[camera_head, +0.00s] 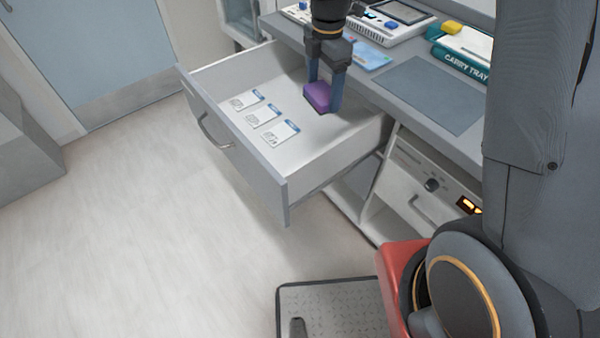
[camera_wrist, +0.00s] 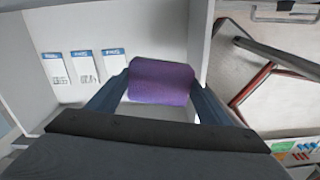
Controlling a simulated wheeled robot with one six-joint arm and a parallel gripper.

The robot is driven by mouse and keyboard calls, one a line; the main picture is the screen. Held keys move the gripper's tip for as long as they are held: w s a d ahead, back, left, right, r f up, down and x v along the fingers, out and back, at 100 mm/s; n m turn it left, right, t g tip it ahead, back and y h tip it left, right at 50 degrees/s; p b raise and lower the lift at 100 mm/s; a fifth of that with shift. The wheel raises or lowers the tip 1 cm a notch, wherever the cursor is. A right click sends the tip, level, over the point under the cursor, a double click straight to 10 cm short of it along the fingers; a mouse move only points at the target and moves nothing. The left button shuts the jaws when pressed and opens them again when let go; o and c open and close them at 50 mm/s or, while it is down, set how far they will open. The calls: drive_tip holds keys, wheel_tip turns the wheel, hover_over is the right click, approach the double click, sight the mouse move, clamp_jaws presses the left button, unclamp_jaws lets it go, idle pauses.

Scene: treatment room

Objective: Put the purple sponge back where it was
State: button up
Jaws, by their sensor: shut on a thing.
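The purple sponge (camera_head: 317,96) is between the fingers of my gripper (camera_head: 324,98), inside the open drawer (camera_head: 320,146). It also shows in the wrist view (camera_wrist: 160,82), with a blue finger of my gripper (camera_wrist: 160,95) on each side. My gripper is shut on the sponge and points down into the drawer. I cannot tell whether the sponge touches the drawer floor. Several white packets with blue edges (camera_head: 263,116) lie flat in the drawer, to the left of the sponge.
An appliance (camera_head: 425,185) sits below the counter. Floor at the left is clear.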

drive_tip(key=s+a+f+b, duration=0.1)
drive_tip(key=a+f+b, duration=0.1)
drive_tip(key=f, duration=0.5)
drive_tip(key=s+a+f+n+b, duration=0.1)
drive_tip(key=a+f, duration=0.1)
drive_tip(key=f, duration=0.5)
drive_tip(key=s+a+f+n+b, duration=0.1)
drive_tip(key=s+f+b, duration=0.1)
drive_tip(key=f, duration=0.5)
drive_tip(key=shift+s+a+b, duration=0.1)
drive_tip(key=shift+a+b, duration=0.2)
drive_tip(key=shift+a, duration=0.1)
drive_tip(key=shift+f, duration=0.1)
drive_tip(key=o, duration=1)
wheel_tip(320, 180, up, 12)
drive_tip(key=shift+r+b, duration=0.1)
drive_tip(key=shift+b, duration=0.2)
